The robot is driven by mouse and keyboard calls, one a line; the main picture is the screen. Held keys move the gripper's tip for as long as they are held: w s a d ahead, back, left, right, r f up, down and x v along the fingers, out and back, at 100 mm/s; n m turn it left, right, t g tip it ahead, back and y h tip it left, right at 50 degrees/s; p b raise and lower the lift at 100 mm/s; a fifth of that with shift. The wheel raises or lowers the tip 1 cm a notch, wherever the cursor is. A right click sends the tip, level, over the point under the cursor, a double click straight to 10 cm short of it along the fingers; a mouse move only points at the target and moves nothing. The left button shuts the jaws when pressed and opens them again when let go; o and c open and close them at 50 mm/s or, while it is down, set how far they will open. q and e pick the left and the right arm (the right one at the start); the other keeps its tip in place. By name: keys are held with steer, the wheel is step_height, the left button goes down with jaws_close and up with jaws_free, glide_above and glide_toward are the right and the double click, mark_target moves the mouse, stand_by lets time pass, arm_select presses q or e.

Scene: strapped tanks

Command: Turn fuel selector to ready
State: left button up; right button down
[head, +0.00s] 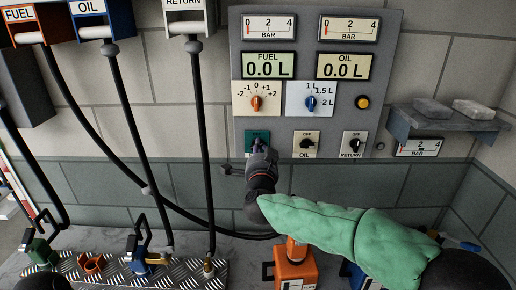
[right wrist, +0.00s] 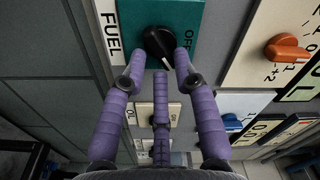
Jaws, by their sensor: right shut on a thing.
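The fuel selector is a black knob (right wrist: 159,44) on a teal plate (right wrist: 130,20) marked FUEL and OFF in the right wrist view. In the head view its teal plate (head: 250,135) shows at the lower left of the grey panel, and the knob is mostly hidden by my gripper. My right gripper (head: 258,148) reaches the plate from below. In the right wrist view its purple fingers (right wrist: 160,68) are shut on the knob, at its sides and below. I cannot make out which way the knob points.
The OIL selector (head: 306,144) and RETURN selector (head: 353,144) sit to the right. Orange (head: 256,103) and blue (head: 311,103) dials are above. A shelf (head: 443,124) with grey blocks juts out at right. Hoses (head: 125,120) hang at left over a metal plate (head: 110,272).

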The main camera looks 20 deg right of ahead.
steer(key=shift+w+a+f, duration=0.1)
steer(key=shift+a+f, duration=0.15)
steer(key=shift+f, duration=0.2)
steer(key=shift+a+f, duration=0.2)
steer(key=shift+f, duration=0.25)
steer(key=shift+f+m+y+b, duration=0.25)
steer(key=shift+m+y+b, duration=0.15)
steer(key=shift+m+b, duration=0.9)
steer(key=c, duration=1.2)
jaws_free()
steer(key=shift+c, duration=0.2)
steer(key=shift+o, duration=0.2)
steer(key=shift+w+a, duration=0.25)
steer(key=shift+w, duration=0.3)
steer(key=r+v, duration=0.1)
steer(key=v, duration=0.7)
steer(key=shift+s+d, duration=0.25)
steer(key=shift+d, duration=0.05)
